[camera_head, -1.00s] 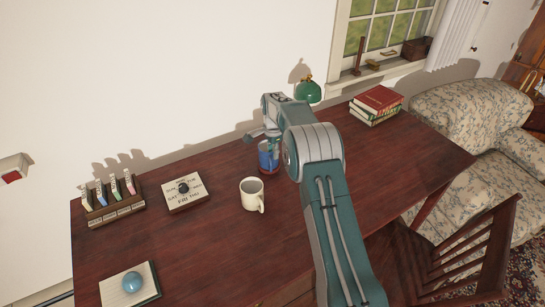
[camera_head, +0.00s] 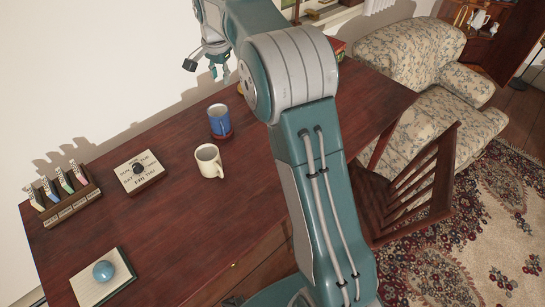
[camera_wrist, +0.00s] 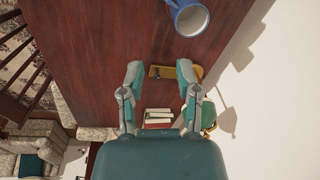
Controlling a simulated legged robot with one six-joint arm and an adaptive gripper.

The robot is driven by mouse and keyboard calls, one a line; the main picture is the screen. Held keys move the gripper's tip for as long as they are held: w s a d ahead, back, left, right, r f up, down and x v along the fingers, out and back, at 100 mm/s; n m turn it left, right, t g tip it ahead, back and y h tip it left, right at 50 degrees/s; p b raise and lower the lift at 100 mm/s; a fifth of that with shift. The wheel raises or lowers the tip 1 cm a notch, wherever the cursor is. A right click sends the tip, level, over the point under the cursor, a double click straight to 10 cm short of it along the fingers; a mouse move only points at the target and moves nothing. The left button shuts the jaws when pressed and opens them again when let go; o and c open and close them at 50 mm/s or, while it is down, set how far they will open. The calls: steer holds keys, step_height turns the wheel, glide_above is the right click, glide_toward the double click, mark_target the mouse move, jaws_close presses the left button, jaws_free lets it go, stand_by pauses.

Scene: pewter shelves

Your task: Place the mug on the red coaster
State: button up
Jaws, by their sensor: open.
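A blue mug (camera_head: 219,123) stands upright on a round red coaster (camera_head: 222,136) on the dark wooden desk. Its rim and body also show at the top edge of the wrist view (camera_wrist: 188,20). My gripper (camera_head: 203,68) is open and raised above the back of the desk, clear of the mug. The wrist view shows my two fingers (camera_wrist: 160,72) spread with nothing held between them. A cream mug (camera_head: 209,161) stands on bare desk just in front of the blue one.
A brass piece (camera_wrist: 160,72) and a green lamp shade (camera_wrist: 209,114) lie beyond my fingers, with books (camera_wrist: 157,117) farther off. A chair (camera_head: 410,190) stands in front.

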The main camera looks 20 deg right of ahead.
steer(key=s+r+n+t, duration=0.1)
steer(key=s+r+n, duration=0.2)
steer(key=s+r, duration=0.65)
steer(key=s+f+n+t, duration=0.1)
steer(key=s+n, duration=0.3)
steer(key=s, duration=1)
steer(key=s+f+n+t, duration=0.2)
steer(key=s+f+n, duration=0.2)
steer(key=s, duration=1)
steer(key=shift+a, duration=0.35)
